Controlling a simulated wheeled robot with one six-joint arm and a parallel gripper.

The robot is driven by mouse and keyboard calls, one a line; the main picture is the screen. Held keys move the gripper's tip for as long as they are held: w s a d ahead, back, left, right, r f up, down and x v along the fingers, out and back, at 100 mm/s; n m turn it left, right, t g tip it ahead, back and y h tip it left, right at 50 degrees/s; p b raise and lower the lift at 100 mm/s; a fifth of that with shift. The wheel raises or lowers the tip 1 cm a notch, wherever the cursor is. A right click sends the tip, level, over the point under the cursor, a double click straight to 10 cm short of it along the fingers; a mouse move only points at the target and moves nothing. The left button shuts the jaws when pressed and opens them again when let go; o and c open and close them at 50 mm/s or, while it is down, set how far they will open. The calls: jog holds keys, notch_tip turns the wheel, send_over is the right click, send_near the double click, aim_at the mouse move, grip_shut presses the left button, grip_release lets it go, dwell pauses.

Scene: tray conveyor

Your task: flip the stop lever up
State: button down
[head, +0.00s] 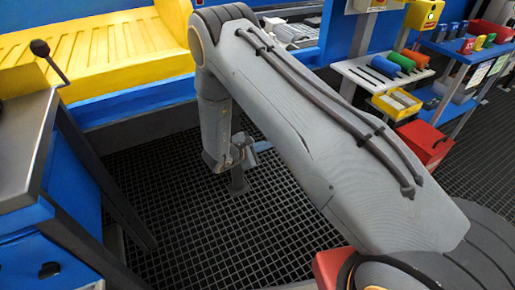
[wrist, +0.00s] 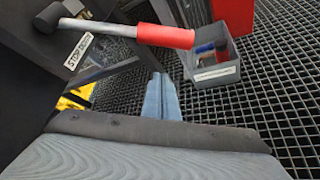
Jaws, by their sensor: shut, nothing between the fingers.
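The stop lever (wrist: 165,36) shows in the wrist view, with a red grip on a grey rod that runs from a black pivot at upper left. It lies nearly level across the picture, its red end slightly lower. A white label (wrist: 78,51) below the rod begins with "STOP". My gripper (wrist: 160,80) is shut and empty, its grey-blue fingers pointing up the picture, just below the red grip in that view. A gap shows between them. In the head view I cannot make out this lever, and my arm covers much of the middle.
A grey bin (wrist: 215,74) with blue and red items stands right of the lever. In the head view, a black-knobbed lever (head: 40,48) is on the left machine, a yellow conveyor (head: 110,50) behind, and shelves (head: 470,50) at right. Dark grid floor is open below.

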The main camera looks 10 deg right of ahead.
jog(key=r, duration=0.1)
jog(key=s+d+r, duration=0.1)
jog(key=d+r, duration=0.1)
jog(key=shift+s+p, duration=0.3)
jog(key=shift+p, duration=0.1)
jog(key=shift+s+r, duration=0.1)
jog(key=shift+s, duration=0.05)
